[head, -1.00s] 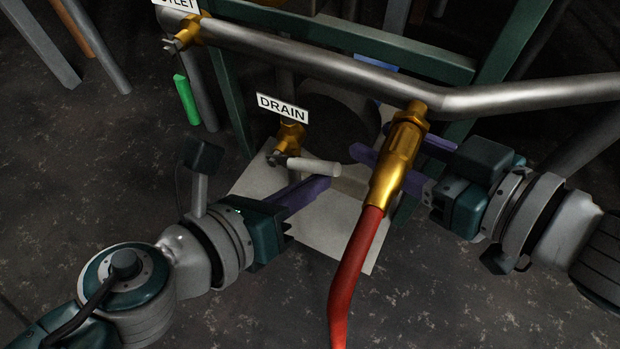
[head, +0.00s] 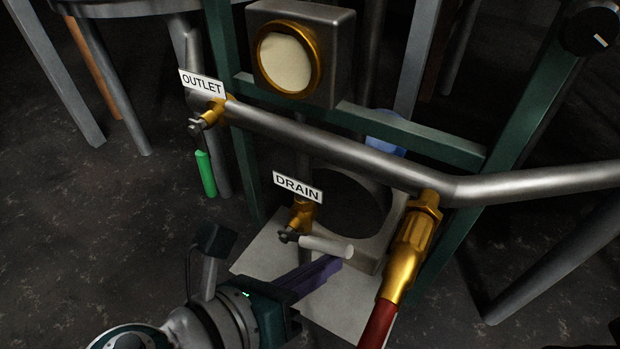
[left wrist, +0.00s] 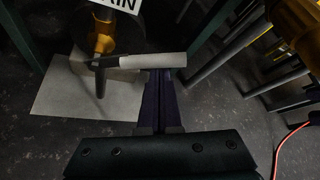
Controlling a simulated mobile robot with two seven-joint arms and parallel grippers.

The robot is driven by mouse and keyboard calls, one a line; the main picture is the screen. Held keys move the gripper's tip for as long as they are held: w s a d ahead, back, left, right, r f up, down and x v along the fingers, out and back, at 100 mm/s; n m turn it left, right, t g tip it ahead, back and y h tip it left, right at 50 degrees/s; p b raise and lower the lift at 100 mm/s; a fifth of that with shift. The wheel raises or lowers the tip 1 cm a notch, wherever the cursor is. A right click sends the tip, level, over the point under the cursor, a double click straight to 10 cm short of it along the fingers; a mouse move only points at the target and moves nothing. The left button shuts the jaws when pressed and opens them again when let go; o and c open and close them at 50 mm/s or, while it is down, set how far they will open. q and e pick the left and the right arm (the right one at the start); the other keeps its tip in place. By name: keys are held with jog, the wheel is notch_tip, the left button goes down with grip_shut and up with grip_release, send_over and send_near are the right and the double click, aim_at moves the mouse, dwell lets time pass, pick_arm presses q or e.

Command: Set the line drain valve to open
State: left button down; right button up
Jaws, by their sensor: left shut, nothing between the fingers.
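The drain valve has a brass body (head: 301,214) below the white DRAIN sign (head: 298,187). Its lever has a pale grip (head: 326,246) that points right, roughly level, in the head view. The grip also shows in the left wrist view (left wrist: 152,61), lying across the tips of my fingers. My left gripper (head: 335,263) is shut and empty, its purple fingers together just below the grip. I cannot tell whether they touch it. In the left wrist view the shut fingers (left wrist: 160,78) point at the grip's right part. My right gripper is not in view.
The OUTLET valve (head: 209,115) with a hanging green handle (head: 206,173) is at left. A steel pipe (head: 330,150) runs above the drain valve. A brass fitting (head: 408,255) with a red hose (head: 378,324) hangs to the right. A pale plate (head: 262,250) lies underneath.

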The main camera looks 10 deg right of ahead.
pick_arm(q)
jog(key=shift+w+a+r+n+g+h, duration=0.15)
jog(key=shift+a+r+n+g+h, duration=0.15)
jog(key=shift+r+n+h, duration=0.15)
jog(key=w+a+r+n+h+b, duration=0.3)
jog(key=a+n+h+b, duration=0.1)
jog(key=n+h+b, duration=0.1)
jog(key=shift+w+a+r+n+b, duration=0.2)
jog(key=shift+a+r+n+b, duration=0.1)
jog(key=shift+n+b, duration=0.5)
jog(key=shift+a, duration=0.1)
dwell(0.8)
